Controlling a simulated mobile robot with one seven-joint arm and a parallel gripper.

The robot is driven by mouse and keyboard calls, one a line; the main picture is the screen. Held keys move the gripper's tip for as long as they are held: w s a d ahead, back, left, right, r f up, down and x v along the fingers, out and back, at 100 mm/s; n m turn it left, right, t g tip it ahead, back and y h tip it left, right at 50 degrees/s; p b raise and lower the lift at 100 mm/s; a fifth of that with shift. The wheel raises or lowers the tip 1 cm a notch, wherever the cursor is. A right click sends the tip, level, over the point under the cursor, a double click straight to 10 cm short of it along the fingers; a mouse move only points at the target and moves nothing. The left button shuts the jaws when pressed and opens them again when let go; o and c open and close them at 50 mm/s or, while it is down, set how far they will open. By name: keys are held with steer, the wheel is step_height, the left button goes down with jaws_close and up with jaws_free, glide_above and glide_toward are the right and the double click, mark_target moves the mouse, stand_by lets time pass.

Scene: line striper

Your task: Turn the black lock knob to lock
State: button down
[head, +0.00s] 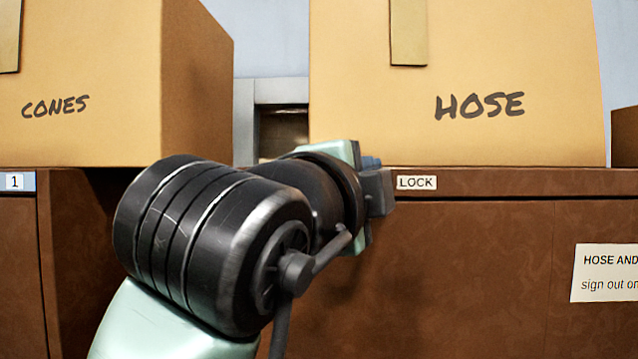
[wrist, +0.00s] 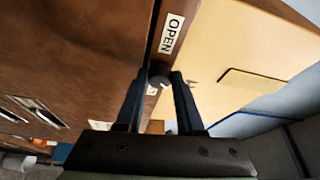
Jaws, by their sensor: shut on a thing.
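The lock knob (wrist: 158,81) shows in the wrist view as a small dark rounded piece between my fingertips, at the edge of the brown cabinet. My gripper (wrist: 160,74) is shut on it, one finger on each side. The knob's pointing direction cannot be made out. An "OPEN" label (wrist: 172,34) is just beyond the knob in the wrist view. In the head view my arm hides the knob, and a "LOCK" label (head: 416,183) sits just right of my gripper (head: 377,192) on the cabinet's top rail.
A box marked "HOSE" (head: 480,60) stands on the brown cabinet (head: 460,270), right above my gripper. A box marked "CONES" (head: 80,60) stands at the left. A white sign (head: 605,272) is on the cabinet front at the right.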

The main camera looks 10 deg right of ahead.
steer(key=shift+r+m, duration=0.1)
steer(key=shift+m, duration=0.5)
steer(key=shift+m+g, duration=0.3)
steer(key=c, duration=0.5)
jaws_free()
steer(key=b+v, duration=0.5)
steer(key=v, duration=0.8)
steer(key=shift+r, duration=0.1)
